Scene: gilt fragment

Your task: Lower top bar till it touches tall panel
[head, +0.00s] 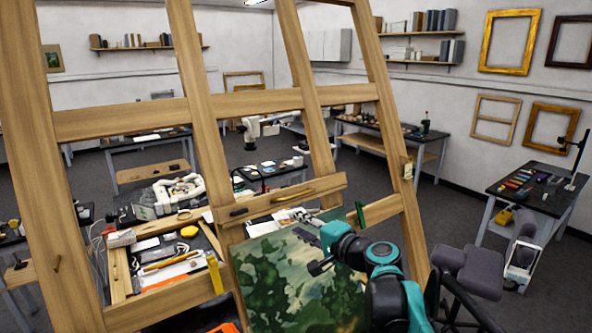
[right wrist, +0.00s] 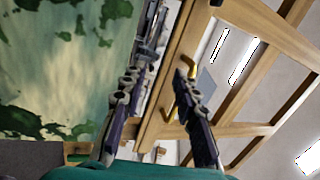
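The top bar (head: 285,197) is a wooden crosspiece on the large easel, with a brass handle on its front. The tall panel (head: 275,290), a green mottled painting, leans below it. A narrow gap shows between the bar's underside and the panel's top edge. My right gripper (head: 312,252) is in front of the panel's upper right, below the bar. In the right wrist view my right gripper (right wrist: 157,105) has its fingers apart; the bar's wood (right wrist: 162,105) and handle (right wrist: 190,82) show between and beyond them. I cannot tell whether it touches them. My left gripper is not in view.
The easel's uprights (head: 195,100) and fixed crossbar (head: 130,118) stand around the work. Behind it is a cluttered bench (head: 150,290) with tools. A dark side table (head: 535,185) and a grey stool seat (head: 470,265) stand at the right. Floor between is open.

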